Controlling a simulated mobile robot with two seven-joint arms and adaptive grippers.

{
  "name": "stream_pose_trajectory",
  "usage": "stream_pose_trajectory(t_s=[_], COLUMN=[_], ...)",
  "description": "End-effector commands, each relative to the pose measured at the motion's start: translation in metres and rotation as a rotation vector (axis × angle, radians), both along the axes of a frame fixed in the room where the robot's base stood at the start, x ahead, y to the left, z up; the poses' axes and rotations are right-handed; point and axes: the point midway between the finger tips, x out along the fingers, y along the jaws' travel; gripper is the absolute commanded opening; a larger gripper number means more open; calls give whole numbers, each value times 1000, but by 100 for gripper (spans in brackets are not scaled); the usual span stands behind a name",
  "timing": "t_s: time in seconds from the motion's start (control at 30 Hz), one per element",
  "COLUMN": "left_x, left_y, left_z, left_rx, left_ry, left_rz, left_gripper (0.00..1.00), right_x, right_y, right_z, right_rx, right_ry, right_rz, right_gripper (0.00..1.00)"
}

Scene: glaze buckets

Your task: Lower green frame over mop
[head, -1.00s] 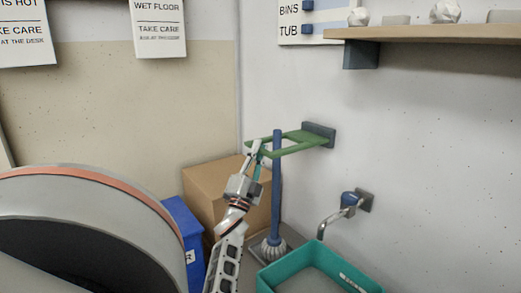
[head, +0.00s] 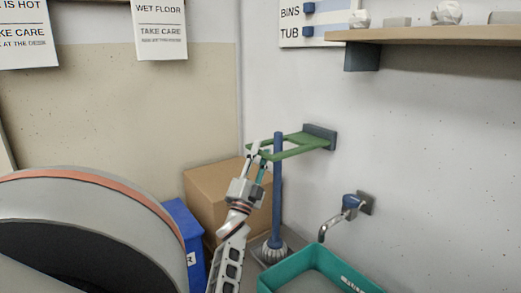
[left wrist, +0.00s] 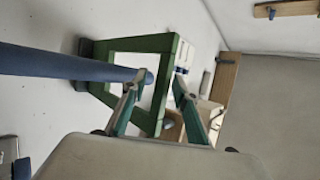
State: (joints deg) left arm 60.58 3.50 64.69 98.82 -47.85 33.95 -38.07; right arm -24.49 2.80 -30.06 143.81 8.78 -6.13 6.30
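The green frame (head: 291,153) juts out level from a dark bracket (head: 320,136) on the wall. In the left wrist view the frame (left wrist: 140,43) shows as a square ring. The mop stands upright with its blue handle (head: 277,190) rising at the frame and its grey head (head: 273,250) low down. In the left wrist view the handle's end (left wrist: 148,77) overlaps the frame's opening. I cannot tell how far it passes through. My left gripper (head: 258,154) is at the frame's outer bar, left of the handle. Its fingers (left wrist: 157,92) are apart, with the bar showing between them. My right gripper is out of view.
A cardboard box (head: 212,192) and a blue bin (head: 185,235) stand behind and left of my left arm. A teal tub (head: 295,272) is at lower right under a wall tap (head: 343,213). A wooden shelf (head: 430,34) is at upper right.

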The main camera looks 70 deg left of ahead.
Motion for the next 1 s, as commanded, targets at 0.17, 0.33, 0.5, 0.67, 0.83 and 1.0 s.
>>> stream_pose_trajectory(t_s=[0.17,0.33,0.5,0.67,0.83,1.0], left_x=[0,0,0,0,-1,0], left_y=[-1,-1,-1,-1,-1,-1], left_z=[22,54,82,97,102,102], left_rx=[5,7,8,5,4,2], left_ry=[0,0,0,-2,-4,-4], left_rz=[-1,0,-1,0,-1,-2], left_gripper=[29,29,29,29,29,29], right_x=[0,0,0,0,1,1], right_y=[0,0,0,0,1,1], right_z=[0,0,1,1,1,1], right_rx=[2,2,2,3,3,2], right_ry=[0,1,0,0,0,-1], right_rz=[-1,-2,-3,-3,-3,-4], right_gripper=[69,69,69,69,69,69])
